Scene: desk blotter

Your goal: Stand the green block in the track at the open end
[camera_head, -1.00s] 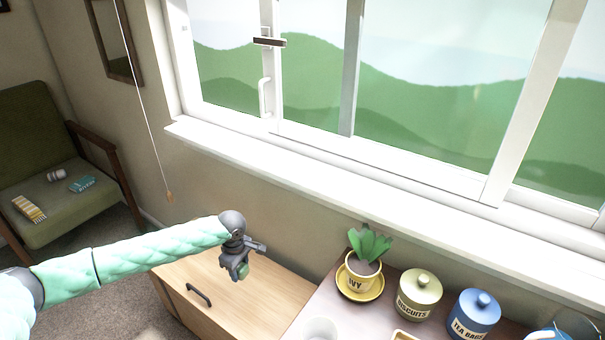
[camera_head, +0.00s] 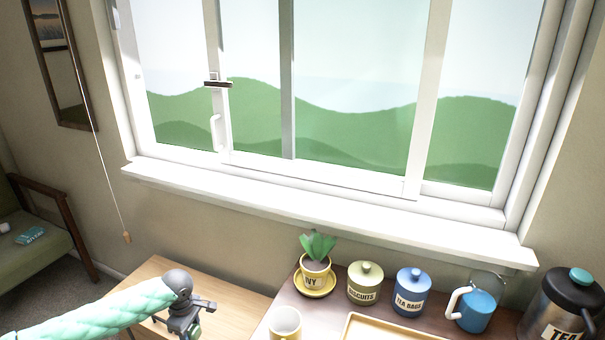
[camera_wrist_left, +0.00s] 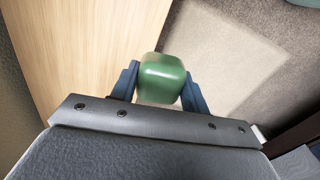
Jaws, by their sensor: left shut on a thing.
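My left gripper (camera_head: 190,322) is at the bottom left of the head view, over the light wooden cabinet and well below the window. It is shut on the green block (camera_wrist_left: 162,80), which shows clearly between the two dark fingers in the left wrist view. In the head view only a bit of the block shows near the bottom edge. The window (camera_head: 350,95) has a white frame, a sash with a handle (camera_head: 215,133) at left and a dark latch (camera_head: 217,84). The track along the lower frame (camera_head: 320,177) is too small to make out clearly. My right gripper is out of view.
A white sill (camera_head: 330,205) juts out below the window. On the dark counter stand a potted ivy (camera_head: 316,270), a biscuits jar (camera_head: 365,285), a tea bags jar (camera_head: 411,293), a blue jug (camera_head: 478,308) and a mug (camera_head: 285,323). A blind cord (camera_head: 105,165) hangs at left.

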